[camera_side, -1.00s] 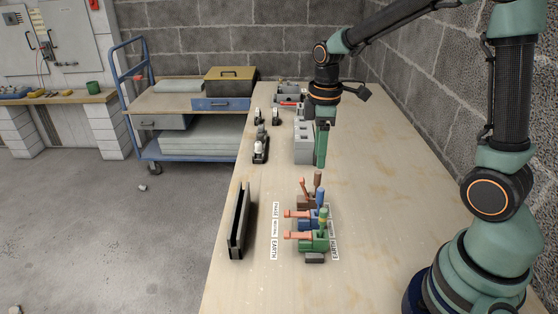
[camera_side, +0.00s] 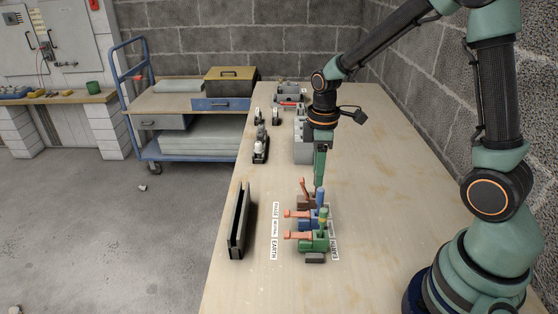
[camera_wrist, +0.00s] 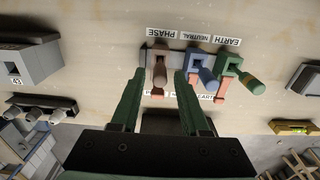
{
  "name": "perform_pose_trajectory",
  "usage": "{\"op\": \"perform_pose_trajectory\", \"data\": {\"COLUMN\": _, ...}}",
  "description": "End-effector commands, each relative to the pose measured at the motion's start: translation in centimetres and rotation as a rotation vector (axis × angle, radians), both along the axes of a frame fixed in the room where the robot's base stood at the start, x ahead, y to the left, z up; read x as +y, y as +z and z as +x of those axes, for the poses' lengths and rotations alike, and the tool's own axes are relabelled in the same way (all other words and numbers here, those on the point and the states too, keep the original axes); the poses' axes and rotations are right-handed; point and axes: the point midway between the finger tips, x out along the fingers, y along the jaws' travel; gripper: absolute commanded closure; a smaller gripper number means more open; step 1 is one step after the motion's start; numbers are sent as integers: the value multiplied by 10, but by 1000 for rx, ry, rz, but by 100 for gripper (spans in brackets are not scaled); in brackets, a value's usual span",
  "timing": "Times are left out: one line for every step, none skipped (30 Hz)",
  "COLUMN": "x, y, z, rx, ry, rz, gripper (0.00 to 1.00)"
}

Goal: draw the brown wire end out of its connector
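The brown connector (camera_side: 306,203) stands at the far end of a row of connectors on the bench, its orange lever (camera_side: 303,186) tilted up. The brown wire end (camera_wrist: 160,70) sticks up from it in the wrist view, near the PHASE label. In the side view my fingers hide most of this wire. My gripper (camera_wrist: 158,72) is open, one finger on each side of the brown wire with gaps showing. In the side view my gripper (camera_side: 319,184) points down over the brown connector. Whether the fingertips reach below the wire's top I cannot tell.
The blue connector (camera_wrist: 196,66) and green connector (camera_wrist: 229,66) stand close beside the brown one, with wires in them. Their levers lie out flat in the side view. A dark channel (camera_side: 240,222) stands to the left. A grey block (camera_side: 301,150) stands behind.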

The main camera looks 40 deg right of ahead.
Motion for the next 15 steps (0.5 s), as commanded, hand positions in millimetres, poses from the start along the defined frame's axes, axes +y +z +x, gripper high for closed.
{"op": "perform_pose_trajectory", "data": {"x": 0, "y": 0, "z": 0, "rx": 0, "ry": 0, "rz": 0, "gripper": 78}}
{"op": "perform_pose_trajectory", "data": {"x": 0, "y": 0, "z": 0, "rx": 0, "ry": 0, "rz": 0, "gripper": 90}}
{"op": "perform_pose_trajectory", "data": {"x": 0, "y": 0, "z": 0, "rx": 0, "ry": 0, "rz": 0, "gripper": 100}}
{"op": "perform_pose_trajectory", "data": {"x": 0, "y": 0, "z": 0, "rx": 0, "ry": 0, "rz": 0, "gripper": 100}}
{"op": "perform_pose_trajectory", "data": {"x": 0, "y": 0, "z": 0, "rx": 0, "ry": 0, "rz": 0, "gripper": 100}}
{"op": "perform_pose_trajectory", "data": {"x": 0, "y": 0, "z": 0, "rx": 0, "ry": 0, "rz": 0, "gripper": 100}}
{"op": "perform_pose_trajectory", "data": {"x": 0, "y": 0, "z": 0, "rx": 0, "ry": 0, "rz": 0, "gripper": 100}}
{"op": "perform_pose_trajectory", "data": {"x": 0, "y": 0, "z": 0, "rx": 0, "ry": 0, "rz": 0, "gripper": 100}}
{"op": "perform_pose_trajectory", "data": {"x": 0, "y": 0, "z": 0, "rx": 0, "ry": 0, "rz": 0, "gripper": 100}}
{"op": "perform_pose_trajectory", "data": {"x": 0, "y": 0, "z": 0, "rx": 0, "ry": 0, "rz": 0, "gripper": 100}}
{"op": "perform_pose_trajectory", "data": {"x": 0, "y": 1, "z": 0, "rx": 0, "ry": 0, "rz": 0, "gripper": 100}}
{"op": "perform_pose_trajectory", "data": {"x": 0, "y": 1, "z": 0, "rx": 0, "ry": 0, "rz": 0, "gripper": 100}}
{"op": "perform_pose_trajectory", "data": {"x": 0, "y": 2, "z": 0, "rx": 0, "ry": 0, "rz": 0, "gripper": 100}}
{"op": "perform_pose_trajectory", "data": {"x": 0, "y": 2, "z": 0, "rx": 0, "ry": 0, "rz": 0, "gripper": 100}}
{"op": "perform_pose_trajectory", "data": {"x": 0, "y": 2, "z": 0, "rx": 0, "ry": 0, "rz": 0, "gripper": 100}}
